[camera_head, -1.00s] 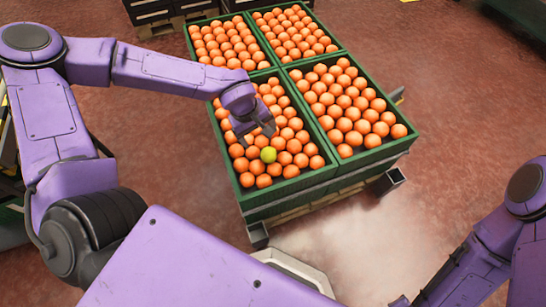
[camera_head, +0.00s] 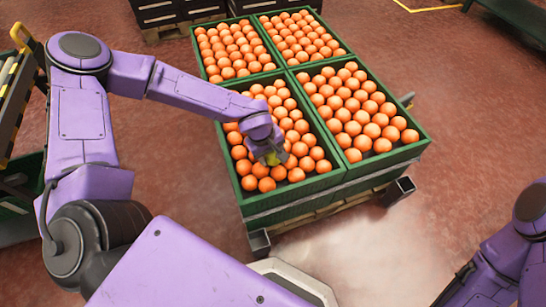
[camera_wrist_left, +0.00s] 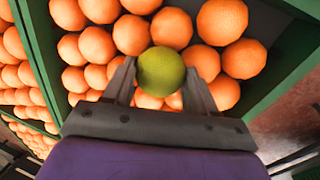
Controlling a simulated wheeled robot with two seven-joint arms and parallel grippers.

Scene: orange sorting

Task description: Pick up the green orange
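The green orange (camera_wrist_left: 161,71) sits among orange ones in the near left compartment of the green crate (camera_head: 300,199). In the head view the green orange (camera_head: 279,159) shows only in part, behind my left gripper (camera_head: 270,157). In the left wrist view, the fingers of my left gripper (camera_wrist_left: 161,76) stand on either side of the green orange, very close to it. I cannot tell whether they press on it. It shows no clear lift from the pile. My right gripper is out of view; only part of my right arm shows at the lower right.
Orange ones crowd around the green one, and the crate's green wall (camera_wrist_left: 278,92) is close on the right in the wrist view. The other compartments (camera_head: 360,115) are full of oranges. Dark crates (camera_head: 175,12) stand behind. Floor is clear to the right.

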